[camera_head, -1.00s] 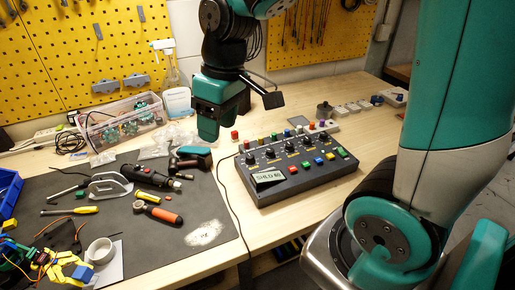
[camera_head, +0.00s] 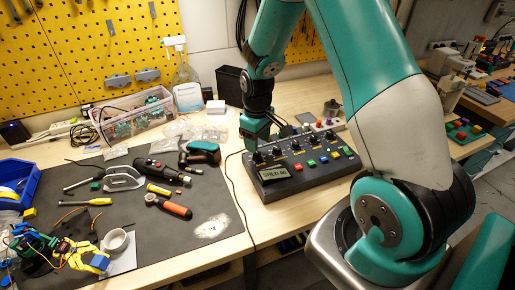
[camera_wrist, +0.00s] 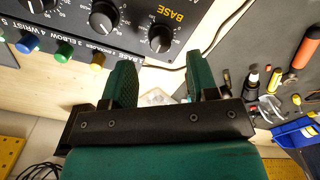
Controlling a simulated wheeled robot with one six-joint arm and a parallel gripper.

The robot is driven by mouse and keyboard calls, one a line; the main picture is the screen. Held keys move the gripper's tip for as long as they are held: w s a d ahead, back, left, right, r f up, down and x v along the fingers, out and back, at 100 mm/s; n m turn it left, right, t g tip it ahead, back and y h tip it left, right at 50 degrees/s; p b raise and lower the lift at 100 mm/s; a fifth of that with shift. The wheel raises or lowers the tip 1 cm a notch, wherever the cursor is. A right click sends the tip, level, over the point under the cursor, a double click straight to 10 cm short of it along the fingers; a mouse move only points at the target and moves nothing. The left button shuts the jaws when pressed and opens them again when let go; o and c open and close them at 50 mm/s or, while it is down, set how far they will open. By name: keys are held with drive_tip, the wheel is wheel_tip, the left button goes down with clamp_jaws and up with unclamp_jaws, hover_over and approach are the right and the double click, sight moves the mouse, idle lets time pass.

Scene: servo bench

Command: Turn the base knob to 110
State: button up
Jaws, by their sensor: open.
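The dark control box (camera_head: 312,182) stands on the wooden bench in the head view, with a row of black knobs, coloured buttons and a small display (camera_head: 274,173). In the wrist view the black base knob (camera_wrist: 160,38), beside the yellow word BASE, is the rightmost knob in sight. My gripper (camera_wrist: 160,62) is open, its two green fingers apart and empty. The knob shows between and just beyond the fingertips; no contact is visible. In the head view my gripper (camera_head: 255,135) is over the box's back left end. I cannot read the knob's exact setting.
A dark mat (camera_head: 130,215) left of the box holds several tools, including an orange-handled one (camera_head: 174,208). A cable runs along the box's left side. A clear bin (camera_head: 125,118) stands at the back.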

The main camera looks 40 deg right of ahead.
sight(257, 155)
drive_tip(key=shift+f+p, duration=0.35)
drive_tip(key=shift+f, duration=2.05)
drive_tip(key=c, duration=0.9)
